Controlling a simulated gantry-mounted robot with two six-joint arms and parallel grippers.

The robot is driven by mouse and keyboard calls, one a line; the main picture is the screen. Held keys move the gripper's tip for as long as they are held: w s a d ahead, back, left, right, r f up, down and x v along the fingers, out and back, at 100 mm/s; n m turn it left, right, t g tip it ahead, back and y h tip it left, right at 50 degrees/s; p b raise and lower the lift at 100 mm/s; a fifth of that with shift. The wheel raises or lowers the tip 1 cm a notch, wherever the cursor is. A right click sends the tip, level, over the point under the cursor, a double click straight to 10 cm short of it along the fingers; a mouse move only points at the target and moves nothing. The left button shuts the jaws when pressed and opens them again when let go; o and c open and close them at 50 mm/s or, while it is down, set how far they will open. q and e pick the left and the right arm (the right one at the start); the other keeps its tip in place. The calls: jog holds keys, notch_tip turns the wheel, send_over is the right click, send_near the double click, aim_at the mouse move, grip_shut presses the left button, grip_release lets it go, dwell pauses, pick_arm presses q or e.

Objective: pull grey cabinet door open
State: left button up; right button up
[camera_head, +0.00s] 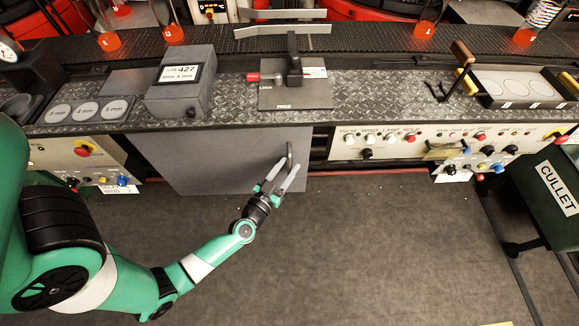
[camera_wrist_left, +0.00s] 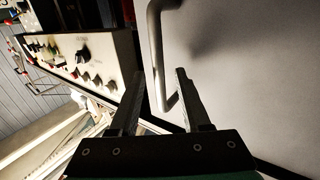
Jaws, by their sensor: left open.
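The grey cabinet door (camera_head: 215,160) is a flat panel below the counter. I cannot tell whether it is fully closed or slightly ajar. Its metal bar handle (camera_head: 290,155) stands upright near the door's right edge. My left gripper (camera_head: 283,172) reaches up to the handle's lower part with its fingers apart. In the left wrist view, the handle (camera_wrist_left: 156,45) runs between the two fingers of the left gripper (camera_wrist_left: 159,76), and the grey door (camera_wrist_left: 250,75) fills the right side. Contact with the handle is not clear. My right gripper is out of view.
A control panel (camera_head: 400,141) with knobs and switches is right of the door. Another panel (camera_head: 50,152) is at left. A green cullet bin (camera_head: 535,200) stands at far right. The floor (camera_head: 370,250) before the door is clear apart from my arm.

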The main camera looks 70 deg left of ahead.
pick_arm(q)
jog(key=shift+w+a, duration=0.45)
jog(key=shift+w, duration=0.1)
jog(key=shift+c, duration=0.2)
grip_shut()
dwell(0.9)
